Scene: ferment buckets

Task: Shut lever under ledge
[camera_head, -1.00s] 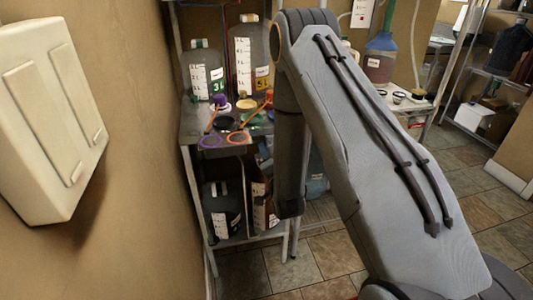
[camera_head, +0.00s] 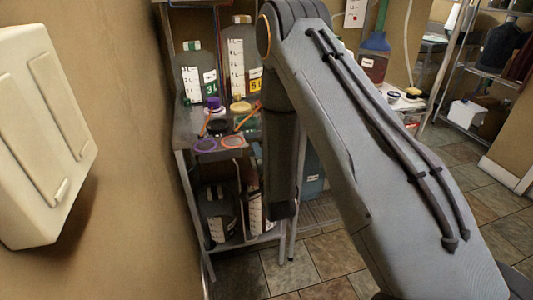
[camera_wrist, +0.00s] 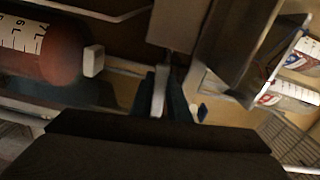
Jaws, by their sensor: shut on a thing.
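In the wrist view a thin pale grey lever-like piece (camera_wrist: 159,92) stands between the two dark fingers of my gripper (camera_wrist: 161,100). The jaws are shut on it. Its upper end lies just below a grey block (camera_wrist: 178,22), and I cannot tell how the two join. In the head view my gripper and the lever are hidden behind my arm, whose forearm hangs down in front of the metal shelf unit. The shelf top (camera_head: 185,130), a ledge, shows left of my arm.
A jug of reddish liquid (camera_wrist: 38,48) with a white cap lies close on the left in the wrist view. Jugs (camera_head: 217,212) stand on the lower shelf. Funnels and caps (camera_head: 215,126) crowd the shelf top. A cream wall box (camera_head: 45,130) juts out at left. Tiled floor (camera_head: 320,262) is open.

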